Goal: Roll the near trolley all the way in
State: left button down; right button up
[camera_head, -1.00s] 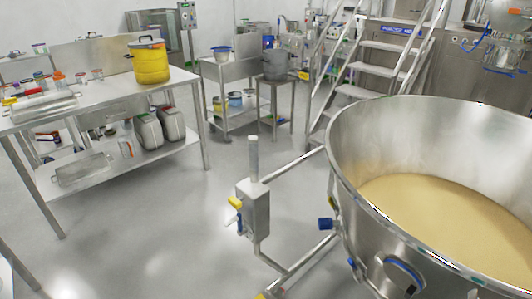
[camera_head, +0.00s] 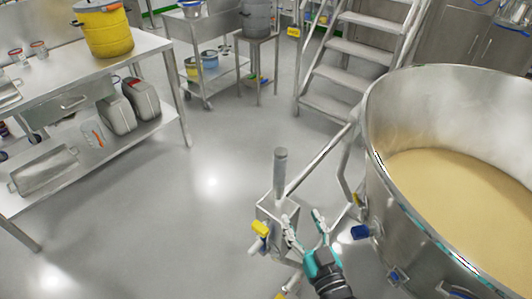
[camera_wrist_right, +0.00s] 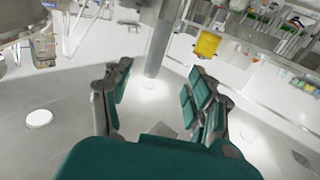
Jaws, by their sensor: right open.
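The near trolley carries a large steel bowl (camera_head: 420,210) filled with pale tan powder (camera_head: 455,190), at the right in the head view. Its frame rail (camera_head: 318,160) runs left to a steel box (camera_head: 275,208) with a yellow knob and an upright grey post (camera_head: 281,172). My right gripper (camera_head: 303,226) is open with teal fingers, just right of the box and below the post's top. In the right wrist view the open fingers (camera_wrist_right: 157,98) have a grey post (camera_wrist_right: 160,40) showing between them, apparently farther off. I cannot tell about contact. My left gripper is out of view.
A steel table (camera_head: 150,48) with a yellow drum (camera_head: 105,32) and canisters below stands at the left. A steel cart (camera_head: 215,72) and stool (camera_head: 258,42) are at the back, beside metal steps (camera_head: 350,75). The middle floor (camera_head: 215,180) is clear.

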send_near(282, 175)
jog(key=p+x, duration=0.1)
jog(key=x, duration=1.1)
jog(key=shift+p, duration=0.3)
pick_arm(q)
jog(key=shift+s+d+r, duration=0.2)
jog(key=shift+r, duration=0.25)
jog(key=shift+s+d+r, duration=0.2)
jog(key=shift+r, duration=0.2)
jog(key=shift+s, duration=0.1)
pick_arm(e)
jog(key=shift+c, duration=0.3)
jog(key=shift+c, duration=1.1)
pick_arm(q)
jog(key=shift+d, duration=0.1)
pick_arm(e)
grip_shut()
